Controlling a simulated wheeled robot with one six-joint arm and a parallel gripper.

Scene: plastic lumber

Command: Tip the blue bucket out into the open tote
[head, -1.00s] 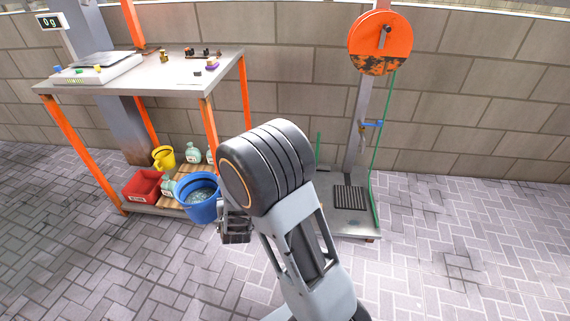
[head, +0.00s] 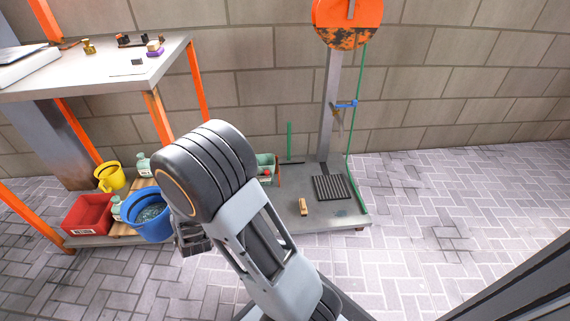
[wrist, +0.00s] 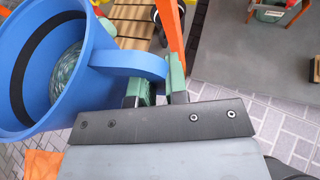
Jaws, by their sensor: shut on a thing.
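The blue bucket (head: 148,215) hangs at my gripper (head: 190,240), left of my arm in the head view. In the wrist view the bucket (wrist: 60,65) fills the left side, and my gripper (wrist: 162,88) is shut on its handle (wrist: 135,65). A bluish-green, speckled content shows inside the bucket. The bucket looks roughly upright in the head view. A small green tote (head: 265,160) with something red in it stands behind my arm, partly hidden; it also shows at the top of the wrist view (wrist: 270,14). I cannot tell if it is the open tote.
A grey platform (head: 330,212) holds a tan block (head: 303,207) and a black grate (head: 332,187). Paved floor at right is clear.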

